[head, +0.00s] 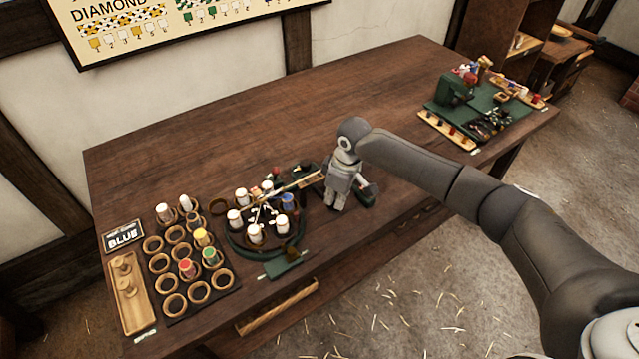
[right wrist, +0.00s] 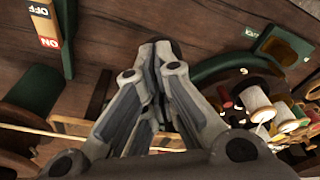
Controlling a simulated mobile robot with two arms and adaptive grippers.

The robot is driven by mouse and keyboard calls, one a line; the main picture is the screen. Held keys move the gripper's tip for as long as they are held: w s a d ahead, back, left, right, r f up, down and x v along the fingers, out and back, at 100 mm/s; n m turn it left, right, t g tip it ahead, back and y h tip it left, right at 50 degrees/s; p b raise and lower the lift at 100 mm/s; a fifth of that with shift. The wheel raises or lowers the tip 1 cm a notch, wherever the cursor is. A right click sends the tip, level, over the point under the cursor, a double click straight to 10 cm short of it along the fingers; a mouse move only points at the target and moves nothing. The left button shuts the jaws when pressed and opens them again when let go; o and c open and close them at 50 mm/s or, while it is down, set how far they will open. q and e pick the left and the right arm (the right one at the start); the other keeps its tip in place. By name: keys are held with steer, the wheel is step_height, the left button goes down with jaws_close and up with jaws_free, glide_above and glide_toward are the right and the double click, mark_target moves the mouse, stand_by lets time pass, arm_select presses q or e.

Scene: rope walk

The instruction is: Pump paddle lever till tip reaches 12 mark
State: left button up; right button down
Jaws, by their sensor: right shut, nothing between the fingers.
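My right gripper (head: 335,206) points down just to the right of the round green braiding machine (head: 229,236), with its fingers closed and empty. In the right wrist view the fingertips (right wrist: 161,48) meet over dark wood. I cannot clearly pick out the paddle lever or a 12 mark; the gripper and arm cover part of that area. A pale rod or cord (head: 297,184) runs from the machine toward my gripper, and passes behind the fingers in the right wrist view (right wrist: 68,124). My left gripper is out of view.
White spools (head: 255,233) stand on the machine. An ON/OFF plate (right wrist: 46,25) is near the fingers. A green station (head: 481,112) sits far right. The table's back middle is clear.

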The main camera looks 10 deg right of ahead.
steer(key=shift+f+b, duration=0.45)
steer(key=shift+f, duration=1.2)
stand_by(0.4)
step_height(320, 180, up, 7)
steer(key=p, duration=0.7)
steer(key=shift+w+a, duration=0.1)
steer(key=shift+f+b, duration=0.3)
stand_by(0.4)
steer(key=shift+f+b, duration=1.4)
steer(key=shift+f, duration=1.75)
steer(key=shift+r, duration=0.1)
